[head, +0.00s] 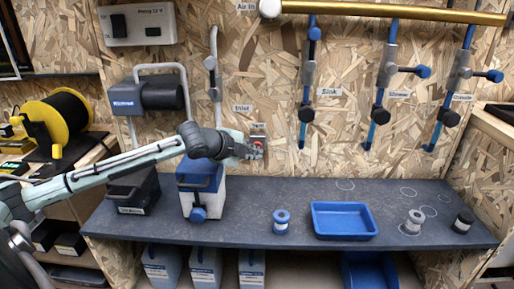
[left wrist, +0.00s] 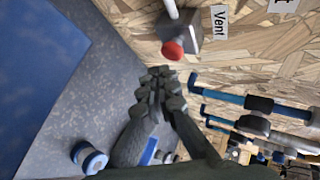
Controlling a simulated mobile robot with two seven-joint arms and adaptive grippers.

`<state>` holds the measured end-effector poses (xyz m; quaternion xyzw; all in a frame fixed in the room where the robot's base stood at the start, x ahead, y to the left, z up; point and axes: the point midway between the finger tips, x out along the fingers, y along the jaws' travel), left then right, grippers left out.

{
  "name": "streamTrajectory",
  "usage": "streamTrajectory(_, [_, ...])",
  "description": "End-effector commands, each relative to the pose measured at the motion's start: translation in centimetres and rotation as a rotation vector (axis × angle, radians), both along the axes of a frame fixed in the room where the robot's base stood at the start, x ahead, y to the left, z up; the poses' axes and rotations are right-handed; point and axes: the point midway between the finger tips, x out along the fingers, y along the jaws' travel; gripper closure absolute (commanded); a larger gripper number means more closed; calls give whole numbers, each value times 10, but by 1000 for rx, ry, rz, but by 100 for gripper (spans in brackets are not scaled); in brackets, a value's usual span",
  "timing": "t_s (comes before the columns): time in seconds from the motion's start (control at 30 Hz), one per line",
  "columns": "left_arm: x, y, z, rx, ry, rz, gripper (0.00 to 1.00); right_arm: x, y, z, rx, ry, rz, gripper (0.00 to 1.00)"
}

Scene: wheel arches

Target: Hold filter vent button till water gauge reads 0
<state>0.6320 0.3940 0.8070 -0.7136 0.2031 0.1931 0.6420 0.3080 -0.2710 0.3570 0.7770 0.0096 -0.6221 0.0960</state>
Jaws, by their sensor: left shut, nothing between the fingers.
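The vent button has a red cap (left wrist: 172,50) on a grey body, beside a "Vent" label (left wrist: 219,23) on the wooden wall. In the head view the red cap (head: 258,144) shows just at the tip of my left gripper (head: 256,152). In the left wrist view the left gripper (left wrist: 159,78) is shut and empty, its fingertips pointing at the red cap. A small gap shows between them there; I cannot tell for sure whether they touch. I cannot make out a water gauge or its reading. My right gripper is out of view.
A white box with a blue lid (head: 207,208) stands on the dark bench (head: 330,190) below my left arm. Blue-handled pipes (head: 307,85) hang on the wall.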

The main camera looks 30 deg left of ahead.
Motion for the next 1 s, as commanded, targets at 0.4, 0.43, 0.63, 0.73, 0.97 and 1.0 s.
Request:
streamTrajectory(0.4, [0, 0, 0, 0, 0, 0, 100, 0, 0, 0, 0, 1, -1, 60])
streamTrajectory(0.43, [0, 0, 0, 0, 0, 0, 100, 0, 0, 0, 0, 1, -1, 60])
streamTrajectory(0.63, [0, 0, 0, 0, 0, 0, 100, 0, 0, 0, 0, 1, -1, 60])
streamTrajectory(0.73, [0, 0, 0, 0, 0, 0, 100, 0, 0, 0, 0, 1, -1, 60])
streamTrajectory(0.97, [2, 1, 1, 1, 0, 1, 100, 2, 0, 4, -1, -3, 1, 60])
streamTrajectory(1.0, [3, 2, 2, -1, 0, 1, 100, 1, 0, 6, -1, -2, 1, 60])
